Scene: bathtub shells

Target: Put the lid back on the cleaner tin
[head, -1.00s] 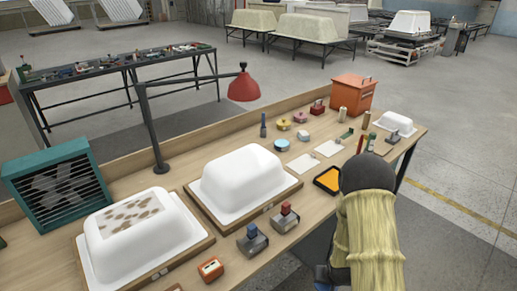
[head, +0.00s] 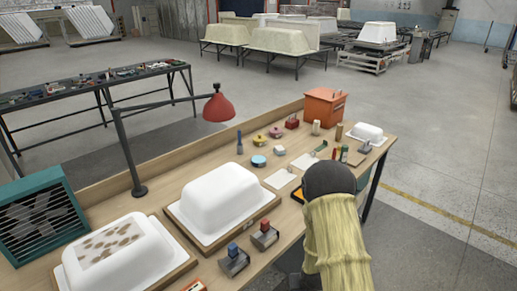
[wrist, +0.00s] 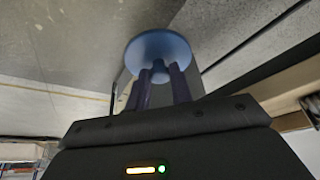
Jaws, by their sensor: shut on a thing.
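My gripper (wrist: 163,82) shows in the wrist view, its two dark fingers shut on the knob of a round, flat blue lid (wrist: 157,44). The lid is held off any surface, with bare floor behind it. In the head view, a low round light-blue tin (head: 258,161) sits on the workbench beyond the white tub shell; it looks like the cleaner tin, but is too small to tell whether its top is open. My arm's dark joint and yellow sleeve hide my gripper and the lid in that view.
The workbench (head: 150,205) holds two large white shells (head: 222,198), a red lamp (head: 217,107), a yellow tin (head: 259,139), a pink tin (head: 276,132) and an orange box (head: 324,106). Open floor lies right of the bench.

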